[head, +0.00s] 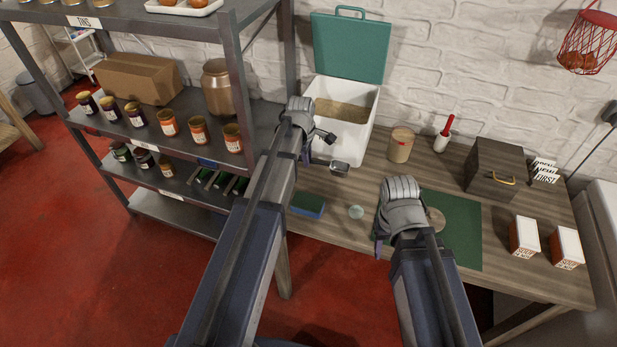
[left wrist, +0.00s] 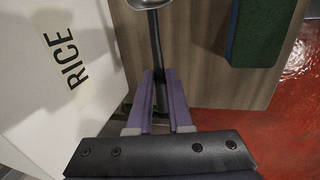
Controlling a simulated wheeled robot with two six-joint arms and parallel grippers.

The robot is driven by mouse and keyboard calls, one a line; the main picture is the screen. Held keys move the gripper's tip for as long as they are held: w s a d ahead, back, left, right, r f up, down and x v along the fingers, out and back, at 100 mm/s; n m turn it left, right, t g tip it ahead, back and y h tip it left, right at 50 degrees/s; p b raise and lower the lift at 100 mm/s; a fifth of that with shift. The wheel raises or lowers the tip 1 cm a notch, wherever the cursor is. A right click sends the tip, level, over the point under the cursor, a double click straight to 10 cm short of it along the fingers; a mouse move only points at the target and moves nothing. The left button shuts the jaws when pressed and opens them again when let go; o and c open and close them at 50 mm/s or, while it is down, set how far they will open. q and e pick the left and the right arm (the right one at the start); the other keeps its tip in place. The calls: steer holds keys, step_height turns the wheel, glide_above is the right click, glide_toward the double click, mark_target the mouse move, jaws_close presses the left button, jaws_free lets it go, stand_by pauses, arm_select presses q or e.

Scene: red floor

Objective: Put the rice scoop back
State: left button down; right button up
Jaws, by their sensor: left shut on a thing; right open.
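The rice bin (head: 359,128) is a white box at the back of the table, with its teal lid (head: 350,47) standing open and rice (head: 343,110) inside. Its side with the word RICE (left wrist: 70,60) fills the left of the left wrist view. My left gripper (left wrist: 160,95) is shut on the dark handle of the rice scoop (left wrist: 157,42), beside the bin's front. The scoop's metal bowl (head: 340,167) shows outside the bin; I cannot tell if it touches the table. My right gripper (head: 379,248) is open and empty over the table, near the green mat.
A jar (head: 400,145), a red-handled roller (head: 444,134), a dark box (head: 494,168) and two cartons (head: 524,237) stand right. A shelf (head: 180,130) rises left.

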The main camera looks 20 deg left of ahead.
mark_target(308, 176)
arm_select(q)
steer(key=shift+s+b+x, duration=0.2)
steer(key=shift+b+x, duration=0.5)
steer(key=shift+x, duration=0.2)
steer(key=shift+s+b+x, duration=0.15)
steer(key=shift+b+x, duration=0.6)
steer(key=shift+x, duration=0.15)
steer(key=shift+s+b+x, duration=0.2)
steer(key=shift+b+x, duration=0.5)
steer(key=shift+x, duration=0.2)
steer(key=shift+f, duration=0.15)
steer(key=shift+f, duration=0.15)
steer(key=c, duration=0.8)
jaws_free()
steer(key=shift+c, duration=0.2)
steer(key=p+v, duration=1.2)
steer(key=v, duration=0.1)
steer(key=s+d+m+g, duration=0.1)
steer(key=s+d+m, duration=0.7)
steer(key=s+m, duration=0.2)
steer(key=s+d+m+g+y, duration=0.1)
steer(key=s+d+m, duration=0.7)
steer(key=s+m, duration=0.3)
steer(key=shift+s+d+f+g, duration=0.3)
steer(key=shift+s+d+f, duration=0.1)
